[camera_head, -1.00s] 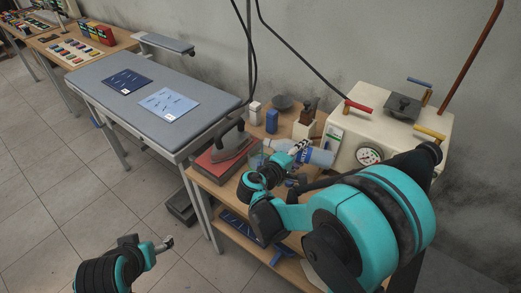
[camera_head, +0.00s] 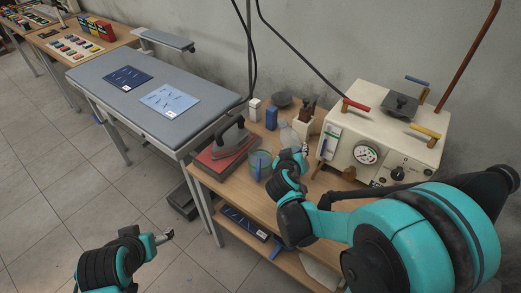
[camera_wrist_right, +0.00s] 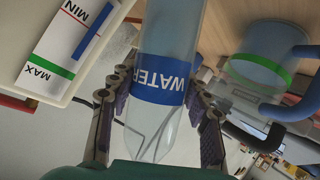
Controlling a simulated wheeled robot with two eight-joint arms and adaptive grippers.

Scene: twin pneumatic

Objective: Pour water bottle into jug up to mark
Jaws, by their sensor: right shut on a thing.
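My right gripper (camera_head: 304,150) is shut on the clear water bottle (camera_head: 288,134), which has a blue WATER label (camera_wrist_right: 160,82) in the right wrist view. The fingers (camera_wrist_right: 158,125) sit on both sides of the bottle. In the head view the gripper hides much of the bottle, so its exact tilt is unclear. The jug (camera_head: 260,160) stands on the wooden table just left of the bottle, apart from it. In the wrist view the jug shows a green band (camera_wrist_right: 262,73) and a blue handle (camera_wrist_right: 292,107). My left gripper (camera_head: 165,237) is over the floor; its opening is unclear.
The cream machine (camera_head: 385,140) with a gauge and levers stands right of the bottle. An iron (camera_head: 233,138) on a red block stands left of the jug. A small blue box (camera_head: 271,119) and a grey bowl (camera_head: 283,100) are behind. A padded board (camera_head: 150,85) is farther left.

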